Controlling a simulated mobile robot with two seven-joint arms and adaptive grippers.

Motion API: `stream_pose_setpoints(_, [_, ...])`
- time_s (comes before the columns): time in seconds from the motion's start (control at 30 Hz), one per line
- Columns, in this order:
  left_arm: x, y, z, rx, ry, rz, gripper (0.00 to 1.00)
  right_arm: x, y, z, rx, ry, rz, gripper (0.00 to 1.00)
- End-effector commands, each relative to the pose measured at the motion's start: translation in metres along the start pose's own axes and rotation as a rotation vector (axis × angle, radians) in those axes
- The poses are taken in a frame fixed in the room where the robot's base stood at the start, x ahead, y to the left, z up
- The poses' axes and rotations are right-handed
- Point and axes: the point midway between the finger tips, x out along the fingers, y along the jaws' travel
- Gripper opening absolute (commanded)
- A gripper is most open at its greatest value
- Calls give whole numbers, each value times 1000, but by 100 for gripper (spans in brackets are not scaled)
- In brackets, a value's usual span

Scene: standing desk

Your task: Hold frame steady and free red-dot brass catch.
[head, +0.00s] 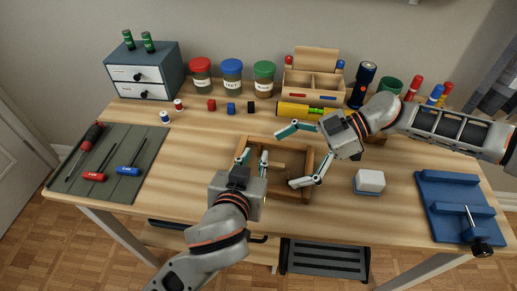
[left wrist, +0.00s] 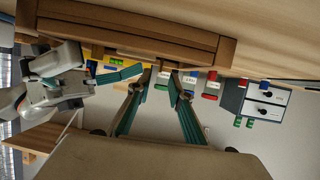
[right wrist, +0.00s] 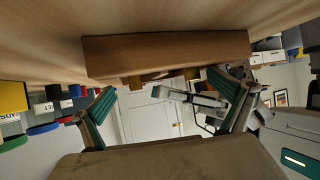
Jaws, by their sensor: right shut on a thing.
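The wooden frame (head: 306,158) lies flat on the desk near its middle. It also shows in the left wrist view (left wrist: 130,35) and the right wrist view (right wrist: 165,52). My right gripper (head: 291,156) reaches in from the right, its teal-padded fingers spread wide and shut on the frame, one at the far side and one at the near side. My left gripper (head: 254,158) is at the frame's left part, its two fingers apart with nothing clearly between them. I cannot make out a red-dot brass catch in any view; the grippers partly cover the frame.
A yellow level (head: 300,109) and a wooden organizer (head: 312,85) stand behind the frame. A white block (head: 369,181) and a blue vise-like fixture (head: 445,190) are at the right. A grey-green mat (head: 125,150) with screwdrivers lies left. Clear desk lies between mat and frame.

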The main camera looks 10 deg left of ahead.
Motion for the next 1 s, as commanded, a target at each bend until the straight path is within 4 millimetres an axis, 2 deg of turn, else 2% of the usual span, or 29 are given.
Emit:
stream_pose_setpoints(0.03, [12,0,5,4,-5,0,20,7,-5,22,9,-21,-6,88])
stream_pose_setpoints(0.2, [36,0,6,2,-6,1,20,7,-5,22,9,-21,-6,88])
stream_pose_setpoints(0.33, [46,1,6,1,-7,1,20,7,-5,22,9,-21,-6,88])
stream_pose_setpoints(0.67, [50,1,6,0,-8,2,20,6,-5,22,10,-21,-5,88])
stream_pose_setpoints(0.7, [50,1,6,0,-8,2,18,6,-5,22,10,-21,-5,88])
stream_pose_setpoints(0.77, [50,1,6,0,-8,2,2,6,-5,22,10,-21,-5,88])
stream_pose_setpoints(0.8, [49,1,6,0,-8,2,0,6,-5,22,10,-22,-5,88])
stream_pose_setpoints(1.0, [49,1,6,-1,-8,4,0,6,-5,22,10,-22,-5,88])
